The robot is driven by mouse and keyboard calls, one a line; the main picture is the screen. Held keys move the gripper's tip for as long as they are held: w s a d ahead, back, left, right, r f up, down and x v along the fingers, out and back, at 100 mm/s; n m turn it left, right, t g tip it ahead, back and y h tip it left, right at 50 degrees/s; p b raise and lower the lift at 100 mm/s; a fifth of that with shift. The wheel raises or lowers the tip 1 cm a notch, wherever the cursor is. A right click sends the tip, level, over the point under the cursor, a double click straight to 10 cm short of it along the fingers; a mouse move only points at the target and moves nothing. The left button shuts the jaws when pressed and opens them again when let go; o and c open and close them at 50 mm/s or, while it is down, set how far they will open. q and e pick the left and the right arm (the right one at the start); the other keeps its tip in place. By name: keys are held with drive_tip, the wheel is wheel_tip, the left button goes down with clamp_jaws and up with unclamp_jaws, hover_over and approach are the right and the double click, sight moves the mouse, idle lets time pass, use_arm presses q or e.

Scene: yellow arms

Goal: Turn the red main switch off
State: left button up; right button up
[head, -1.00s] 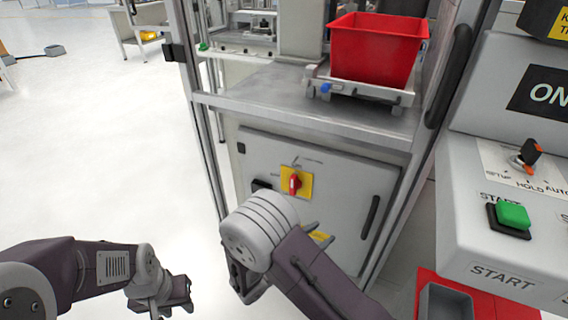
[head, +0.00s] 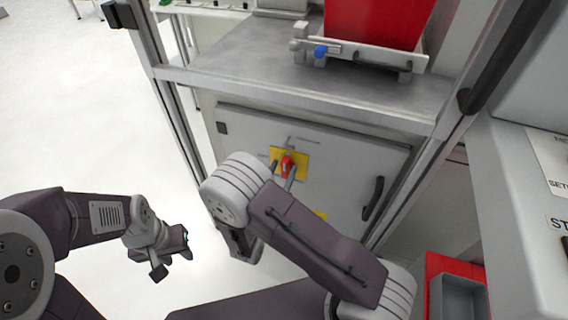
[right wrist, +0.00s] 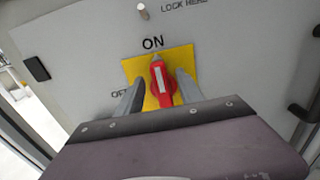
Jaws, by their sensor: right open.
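The red main switch (head: 287,167) sits on a yellow plate (head: 303,154) on the grey cabinet door (head: 340,165). In the right wrist view the red switch (right wrist: 162,84) points up toward the word ON, with OFF lettered at the left, partly hidden. My right gripper (right wrist: 160,90) is open, with one finger on each side of the switch; I cannot tell whether they touch it. In the head view my right gripper (head: 281,170) is at the switch, partly hidden by its arm. My left gripper (head: 172,255) is low at the left, away from the cabinet, empty.
A red bin (head: 375,22) stands on the metal shelf (head: 300,90) above the cabinet door. A dark door handle (head: 373,198) is right of the switch. A grey control console (head: 510,190) and a red tray (head: 440,265) are at the right. The floor at left is clear.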

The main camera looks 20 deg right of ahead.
clamp_jaws()
drive_tip(key=shift+r, duration=0.1)
drive_tip(key=shift+a+r+n+p, duration=0.1)
drive_tip(key=shift+r+n+p, duration=0.05)
drive_tip(key=shift+n+p, duration=0.8)
drive_tip(key=shift+w+a+n+p, duration=0.15)
drive_tip(key=shift+n+p, duration=0.5)
drive_tip(key=shift+p, duration=0.3)
drive_tip(key=shift+w+a+f+n+p, duration=0.25)
drive_tip(key=shift+f+n+p, duration=0.5)
drive_tip(key=shift+n, duration=1.7)
drive_tip(key=shift+w+a+f+n+p, duration=0.1)
drive_tip(key=shift+a+f+n+p, duration=0.15)
drive_tip(key=shift+n+p, duration=1.5)
drive_tip(key=shift+w+a+f+n+p, duration=0.25)
drive_tip(key=shift+f+n, duration=0.2)
drive_tip(key=shift+n, duration=2.65)
drive_tip(key=shift+s, duration=0.1)
